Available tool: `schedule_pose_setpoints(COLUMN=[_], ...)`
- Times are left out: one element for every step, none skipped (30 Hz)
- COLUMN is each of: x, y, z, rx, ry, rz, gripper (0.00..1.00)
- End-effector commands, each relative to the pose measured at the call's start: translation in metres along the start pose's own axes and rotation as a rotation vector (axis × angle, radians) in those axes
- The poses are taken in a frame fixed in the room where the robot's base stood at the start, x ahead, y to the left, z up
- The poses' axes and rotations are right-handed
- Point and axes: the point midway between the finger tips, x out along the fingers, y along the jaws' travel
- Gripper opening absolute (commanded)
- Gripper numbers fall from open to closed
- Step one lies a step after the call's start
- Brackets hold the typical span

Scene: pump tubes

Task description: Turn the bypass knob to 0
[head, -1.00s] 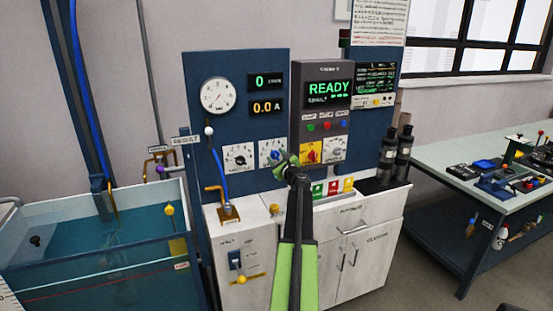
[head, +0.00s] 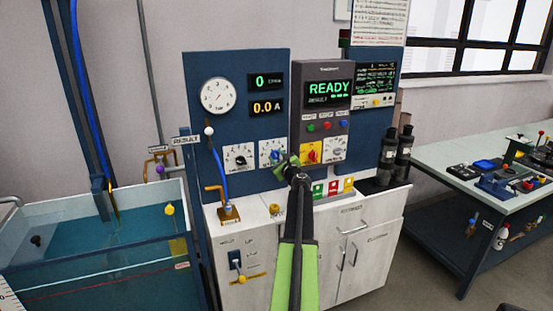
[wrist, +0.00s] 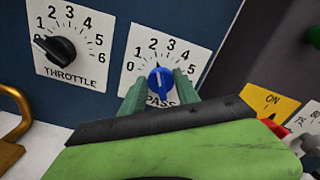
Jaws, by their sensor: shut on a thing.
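The bypass knob (wrist: 160,84) is blue, on a white dial plate (wrist: 196,50) in the wrist view. Its white mark points roughly upward, near the 2; the 0 is at the dial's left. My gripper (wrist: 160,92) has its two green fingers either side of the knob, shut on it. The fingers and the green body hide the lower part of the dial and its label. In the head view my gripper (head: 284,160) is at the lower right of the bypass dial (head: 265,148), and the arm reaches up from below.
The black throttle knob (wrist: 61,49) is left of the bypass dial. A yellow plate with a red switch (head: 311,155) is close on the right. A white cabinet (head: 345,235) stands below the panel, and a water tank (head: 100,250) is at the left.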

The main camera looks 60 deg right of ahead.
Motion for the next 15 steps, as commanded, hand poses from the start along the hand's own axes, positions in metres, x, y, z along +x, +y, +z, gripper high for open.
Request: schedule_pose_setpoints(x=[0.0019, 0.0019, 0.0019, 0.0019, 0.0019, 0.0018, 0.0018, 0.0018, 0.0018, 0.0018, 0.0018, 0.0018, 0.0017, 0.0017, 0.0017], y=[0.0007, 0.0006, 0.0006, 0.0005, 0.0005, 0.0004, 0.0004, 0.0004, 0.0003, 0.0003, 0.0003, 0.0003, 0.0002, 0.0002, 0.0002], z=[0.0013, 0.0013, 0.0013, 0.0013, 0.0013, 0.0012, 0.0012, 0.0012, 0.0011, 0.0011, 0.0011, 0.0010, 0.0010, 0.0010, 0.0009], rx=[-0.001, -0.003, -0.006, -0.009, -0.011, -0.016, -0.019, -0.023, -0.028, -0.033, -0.038, -0.046, -0.054, -0.063, -0.077], ry=[-0.002, -0.002, -0.002, -0.002, -0.002, -0.002, -0.002, -0.002, -0.002, -0.002, -0.002, -0.002, -0.001, -0.001, -0.001], rz=[0.001, 0.001, 0.001, 0.000, 0.000, 0.000, 0.000, 0.000, 0.000, 0.000, 0.000, 0.000, 0.000, 0.000, -0.001], gripper=[0.00, 0.00, 0.00, 0.00, 0.00, 0.00, 0.00, 0.00, 0.00, 0.00, 0.00, 0.00, 0.00, 0.00, 0.00])
